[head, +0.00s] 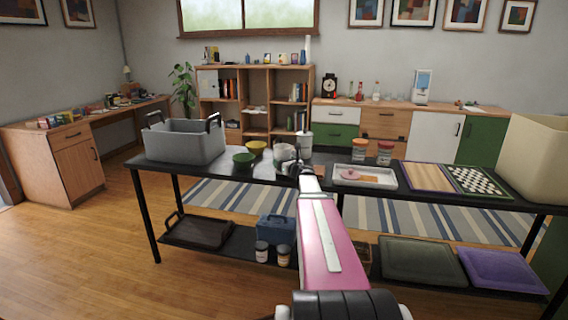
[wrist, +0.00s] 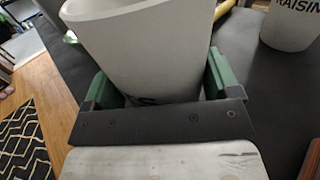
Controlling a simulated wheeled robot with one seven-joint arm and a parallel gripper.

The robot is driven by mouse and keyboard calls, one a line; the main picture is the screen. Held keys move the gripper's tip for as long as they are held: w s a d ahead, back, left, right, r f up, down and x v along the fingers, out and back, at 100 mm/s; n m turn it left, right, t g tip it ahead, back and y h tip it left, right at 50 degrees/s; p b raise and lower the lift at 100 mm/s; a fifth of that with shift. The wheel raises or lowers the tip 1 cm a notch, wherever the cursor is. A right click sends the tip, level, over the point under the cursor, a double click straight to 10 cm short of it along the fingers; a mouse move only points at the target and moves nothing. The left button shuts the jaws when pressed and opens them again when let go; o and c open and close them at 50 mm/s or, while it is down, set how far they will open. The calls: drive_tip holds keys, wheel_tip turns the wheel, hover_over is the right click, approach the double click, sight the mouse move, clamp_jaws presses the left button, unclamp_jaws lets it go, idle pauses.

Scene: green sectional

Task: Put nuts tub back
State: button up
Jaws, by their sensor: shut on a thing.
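My gripper (wrist: 160,85) is shut on a white tapered tub (wrist: 140,45), with one green finger on each side of it. Only the end of its dark lettering, an S, shows, so I cannot read the name; it fits the nuts tub. In the head view the held tub (head: 283,152) is at the middle of the black table (head: 330,158), partly hidden by my gripper (head: 290,167). I cannot tell whether its base touches the table. A second white tub, lettered RAISIN (wrist: 290,25), stands apart to the right in the wrist view.
Left of the held tub are a green bowl (head: 244,160), a yellow bowl (head: 256,146) and a grey handled crate (head: 185,142). To the right are a white tray (head: 345,182), two red-lidded jars (head: 385,153), a chessboard (head: 478,181) and a beige bin (head: 535,160).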

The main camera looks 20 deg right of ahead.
drive_tip(key=o, duration=1)
drive_tip(key=shift+f, duration=0.1)
